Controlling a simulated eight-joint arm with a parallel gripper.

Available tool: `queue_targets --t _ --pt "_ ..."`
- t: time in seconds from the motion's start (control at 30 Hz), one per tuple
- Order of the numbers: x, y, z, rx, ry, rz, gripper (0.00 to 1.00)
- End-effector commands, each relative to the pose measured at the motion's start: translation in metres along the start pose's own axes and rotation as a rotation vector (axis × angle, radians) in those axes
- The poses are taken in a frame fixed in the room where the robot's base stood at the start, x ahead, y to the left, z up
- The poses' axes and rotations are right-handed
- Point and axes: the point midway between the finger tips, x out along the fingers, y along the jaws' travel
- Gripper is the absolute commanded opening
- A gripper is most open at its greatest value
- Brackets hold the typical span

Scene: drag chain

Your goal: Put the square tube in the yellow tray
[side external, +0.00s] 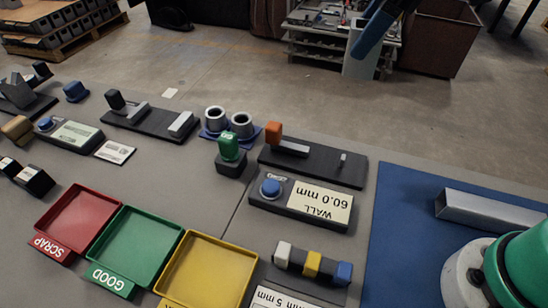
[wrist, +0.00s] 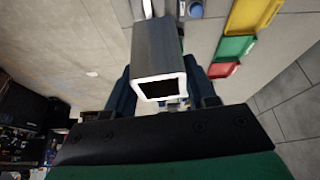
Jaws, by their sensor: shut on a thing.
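In the wrist view my gripper (wrist: 159,84) has its dark blue fingers on either side of a grey square tube (wrist: 153,45) and is shut on it. The tube's open end, with a bright rim and dark hollow, faces the camera. In the side view a grey square tube (side external: 490,211) shows over the blue mat, cut off by the right edge; whether it touches the mat I cannot tell. My fingers are not seen there. The yellow tray (side external: 209,270) is empty at the lower middle, and it shows at the upper right of the wrist view (wrist: 250,14).
The green tray (side external: 135,246) and red tray (side external: 79,219) sit left of the yellow one. A wall gauge block (side external: 300,203) with a blue button, a dark block with an orange knob (side external: 274,132) and a row of coloured blocks (side external: 312,264) stand between tray and mat (side external: 400,245).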

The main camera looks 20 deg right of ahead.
Motion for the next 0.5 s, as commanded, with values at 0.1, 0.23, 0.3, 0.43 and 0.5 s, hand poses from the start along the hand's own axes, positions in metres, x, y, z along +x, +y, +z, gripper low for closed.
queue_targets --t 0.1,0.23,0.3,0.43,0.5 --pt "0.013 -0.031 -0.038 -0.134 0.001 -0.056 0.00" --pt "0.030 -0.083 -0.080 -0.300 0.000 -0.124 0.00" --pt "0.039 -0.114 -0.098 -0.384 0.000 -0.158 0.00" --pt "0.052 -0.170 -0.119 -0.517 0.000 -0.213 0.00" --pt "0.056 -0.193 -0.125 -0.568 0.001 -0.235 0.00"
